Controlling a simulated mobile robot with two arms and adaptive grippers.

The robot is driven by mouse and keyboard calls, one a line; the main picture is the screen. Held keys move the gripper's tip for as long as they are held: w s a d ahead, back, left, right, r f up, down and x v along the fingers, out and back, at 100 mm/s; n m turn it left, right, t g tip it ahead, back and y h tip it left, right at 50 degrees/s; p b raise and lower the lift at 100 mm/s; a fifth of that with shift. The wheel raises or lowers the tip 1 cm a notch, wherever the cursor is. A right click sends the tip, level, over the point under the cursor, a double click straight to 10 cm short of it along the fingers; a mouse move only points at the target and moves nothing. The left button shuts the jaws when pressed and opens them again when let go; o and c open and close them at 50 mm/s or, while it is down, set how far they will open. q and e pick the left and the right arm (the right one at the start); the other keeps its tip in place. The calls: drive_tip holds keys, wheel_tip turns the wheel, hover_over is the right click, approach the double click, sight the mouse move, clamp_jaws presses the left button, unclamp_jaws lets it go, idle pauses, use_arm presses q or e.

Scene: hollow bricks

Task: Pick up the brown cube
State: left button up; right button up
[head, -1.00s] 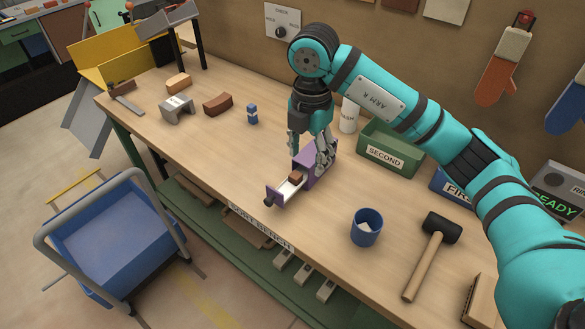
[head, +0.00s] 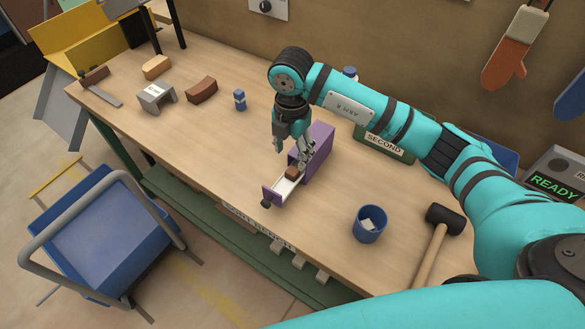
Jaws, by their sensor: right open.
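The brown cube (head: 292,172) lies in the pulled-out drawer (head: 273,194) of a purple box (head: 318,143) on the workbench. The drawer has a white inside and a dark knob at its front end. My right gripper (head: 291,155) points down just above and behind the cube, close to the box front. Its fingers are apart, with nothing between them, and the cube is not visibly held. Whether a finger touches the drawer or box is hard to tell. My left gripper is out of view.
A green bin (head: 385,143) marked SECOND is behind. A small blue item (head: 239,101), curved brown brick (head: 202,90) and grey block (head: 156,96) lie left. A blue cart (head: 110,235) stands in front.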

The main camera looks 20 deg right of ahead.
sight(291, 172)
wheel_tip(291, 172, down, 3)
drive_tip(key=shift+f+p, duration=0.1)
drive_tip(key=shift+p, duration=0.35)
wheel_tip(291, 172, down, 4)
drive_tip(key=shift+a+r+p, duration=0.1)
drive_tip(key=shift+r+p, duration=0.1)
drive_tip(key=shift+p, duration=0.7)
drive_tip(key=shift+f, duration=0.35)
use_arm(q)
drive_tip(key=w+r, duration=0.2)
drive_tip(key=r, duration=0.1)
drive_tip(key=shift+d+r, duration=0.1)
use_arm(e)
drive_tip(key=shift+f, duration=0.2)
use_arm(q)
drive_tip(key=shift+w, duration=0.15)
use_arm(e)
drive_tip(key=c, duration=1.1)
